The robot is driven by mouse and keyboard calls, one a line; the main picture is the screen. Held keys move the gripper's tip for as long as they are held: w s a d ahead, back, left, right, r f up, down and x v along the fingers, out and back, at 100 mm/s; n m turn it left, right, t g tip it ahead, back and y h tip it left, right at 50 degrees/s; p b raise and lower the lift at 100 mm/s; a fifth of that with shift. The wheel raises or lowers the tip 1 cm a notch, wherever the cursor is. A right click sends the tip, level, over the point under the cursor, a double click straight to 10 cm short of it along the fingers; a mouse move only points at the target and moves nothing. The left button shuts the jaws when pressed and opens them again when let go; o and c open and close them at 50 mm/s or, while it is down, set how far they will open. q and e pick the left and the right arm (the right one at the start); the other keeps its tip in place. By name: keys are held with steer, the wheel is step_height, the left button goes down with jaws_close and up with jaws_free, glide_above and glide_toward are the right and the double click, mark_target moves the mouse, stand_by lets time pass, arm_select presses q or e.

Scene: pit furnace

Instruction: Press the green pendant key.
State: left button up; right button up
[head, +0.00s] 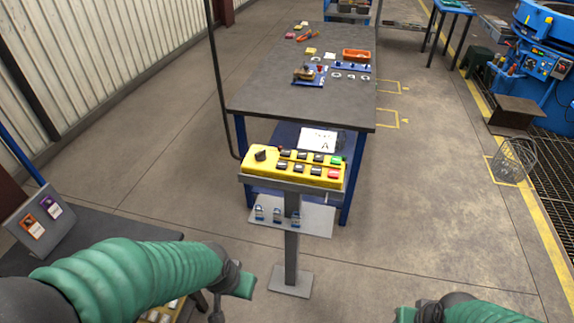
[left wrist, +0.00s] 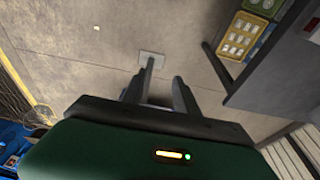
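The yellow pendant box (head: 300,169) sits on a grey post in front of the workbench in the head view. Its green key (head: 337,160) is at the right end of the upper row, above a red key (head: 334,174). My left gripper (head: 216,308) is low and left of the pendant, apart from it, with its fingers partly cut off. In the left wrist view its two fingers (left wrist: 160,88) stand apart with nothing between them. My right gripper (head: 428,312) is at the bottom edge, right of the pendant; its fingers are out of sight.
A shelf with small padlock-like items (head: 290,215) is on the post below the pendant. The workbench (head: 300,100) behind holds trays and small parts. A dark table with a card stand (head: 42,222) is at left. Floor right of the post is clear.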

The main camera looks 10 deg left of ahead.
arm_select(q)
jaws_close()
stand_by(1.7)
